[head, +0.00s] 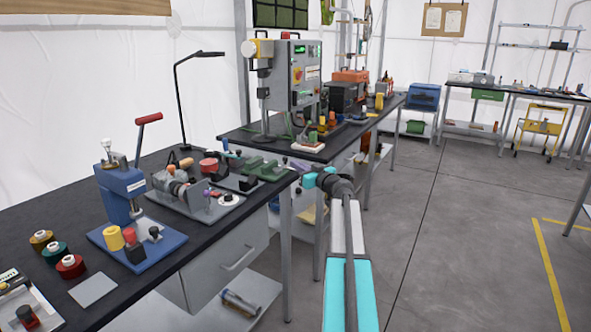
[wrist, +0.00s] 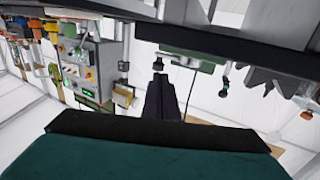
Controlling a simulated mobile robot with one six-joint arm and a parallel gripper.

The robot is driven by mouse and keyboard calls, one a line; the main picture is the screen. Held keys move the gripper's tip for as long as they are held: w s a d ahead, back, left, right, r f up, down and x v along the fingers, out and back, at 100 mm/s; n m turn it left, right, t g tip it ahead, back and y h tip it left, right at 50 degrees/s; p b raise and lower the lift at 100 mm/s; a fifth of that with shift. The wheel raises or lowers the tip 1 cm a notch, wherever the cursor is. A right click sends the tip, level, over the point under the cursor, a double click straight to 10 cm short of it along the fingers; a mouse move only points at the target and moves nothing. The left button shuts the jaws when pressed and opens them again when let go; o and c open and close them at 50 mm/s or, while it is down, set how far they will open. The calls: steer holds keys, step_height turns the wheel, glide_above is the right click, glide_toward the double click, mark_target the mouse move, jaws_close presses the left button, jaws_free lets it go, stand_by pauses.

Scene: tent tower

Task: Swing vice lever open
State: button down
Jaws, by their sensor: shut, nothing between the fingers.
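The green vice (head: 264,169) sits at the right end of the near black workbench in the head view. In the wrist view, which is upside down, the green vice (wrist: 190,62) hangs along the bench edge. A dark knob (wrist: 158,63) shows just beyond my fingertips, and another dark knob (wrist: 222,82) is to their right. I cannot tell which belongs to the lever. My gripper (head: 309,180) is beside the bench's right end, close to the vice. In the wrist view my gripper (wrist: 160,82) is shut and empty; contact with the knob cannot be made out.
A blue press (head: 122,190) and several thread spools stand on the near bench (head: 180,237). A grey control box (head: 297,75) stands on the bench behind. A desk lamp (head: 181,95) rises behind the vice. The grey floor (head: 430,230) to the right is open.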

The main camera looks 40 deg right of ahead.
steer(key=s+a, duration=0.1)
steer(key=s, duration=0.9)
steer(key=shift+f+b, duration=0.15)
steer(key=shift+b, duration=0.2)
steer(key=shift+s, duration=0.15)
